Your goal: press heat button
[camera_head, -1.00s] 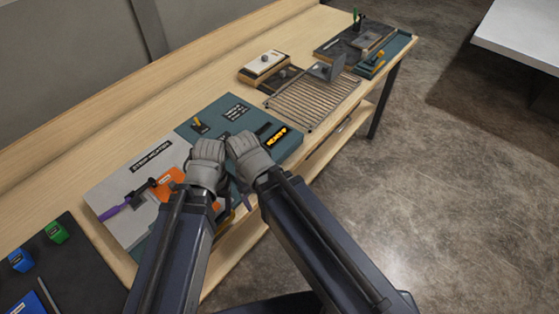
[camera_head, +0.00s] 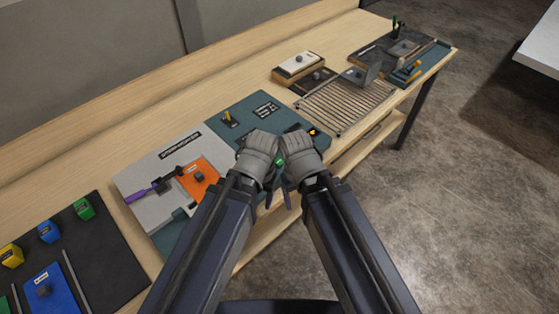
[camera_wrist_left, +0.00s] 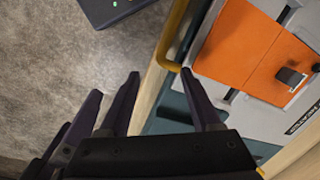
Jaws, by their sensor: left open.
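A grey board with an orange panel (camera_head: 198,184) and black knob lies to the left, also in the left wrist view (camera_wrist_left: 255,55). A black mat (camera_head: 100,235) with coloured blocks is further left. A slatted rack (camera_head: 345,105) lies to the right. The back bench strip is clear.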

